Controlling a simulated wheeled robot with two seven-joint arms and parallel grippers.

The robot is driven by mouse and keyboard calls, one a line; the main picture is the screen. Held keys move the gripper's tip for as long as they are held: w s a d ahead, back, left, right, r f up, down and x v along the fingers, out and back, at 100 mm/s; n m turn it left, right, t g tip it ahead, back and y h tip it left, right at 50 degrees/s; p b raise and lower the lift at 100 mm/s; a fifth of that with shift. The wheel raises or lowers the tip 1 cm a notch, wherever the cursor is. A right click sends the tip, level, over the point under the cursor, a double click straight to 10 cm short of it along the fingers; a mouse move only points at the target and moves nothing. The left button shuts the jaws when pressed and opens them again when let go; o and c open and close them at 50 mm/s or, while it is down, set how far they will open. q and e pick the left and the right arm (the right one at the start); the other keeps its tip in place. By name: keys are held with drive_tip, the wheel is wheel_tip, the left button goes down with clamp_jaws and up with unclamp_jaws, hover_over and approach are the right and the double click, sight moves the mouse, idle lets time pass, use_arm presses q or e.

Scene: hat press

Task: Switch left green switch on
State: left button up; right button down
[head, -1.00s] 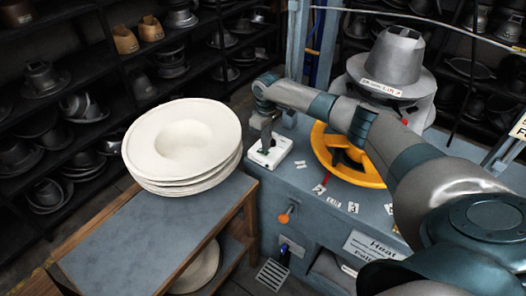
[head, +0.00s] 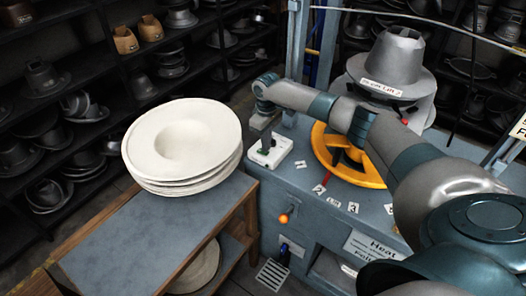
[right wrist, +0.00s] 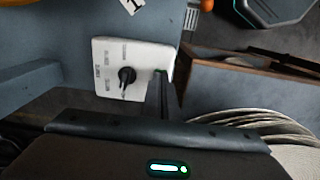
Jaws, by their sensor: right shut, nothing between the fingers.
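A white switch box (head: 271,151) sits on the near left corner of the blue-grey machine top. A small dark green switch (head: 265,141) stands on its left part. The box also shows in the right wrist view (right wrist: 107,56), with a black rotary knob (right wrist: 127,75) and a bit of green (right wrist: 161,72) at its edge. My right gripper (head: 264,127) is shut and empty, pointing down just at the green switch. In the wrist view its fingers largely hide the switch, so I cannot tell its position or whether they touch. My left gripper is out of view.
A stack of cream hat blanks (head: 183,150) stands on a grey-topped table (head: 130,230) left of the box. A yellow handwheel (head: 345,155) and a grey hat form (head: 395,65) are to the right. An orange knob (head: 284,218) is on the machine front.

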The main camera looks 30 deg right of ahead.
drive_tip(key=shift+s+f+b, duration=0.1)
drive_tip(key=shift+f+b, duration=0.25)
drive_tip(key=shift+f, duration=0.5)
idle(0.7)
drive_tip(key=shift+r+p, duration=0.9)
drive_tip(key=shift+p, duration=0.1)
drive_tip(key=shift+r+p, duration=2.55)
drive_tip(key=shift+r, duration=0.05)
drive_tip(key=shift+f, duration=0.1)
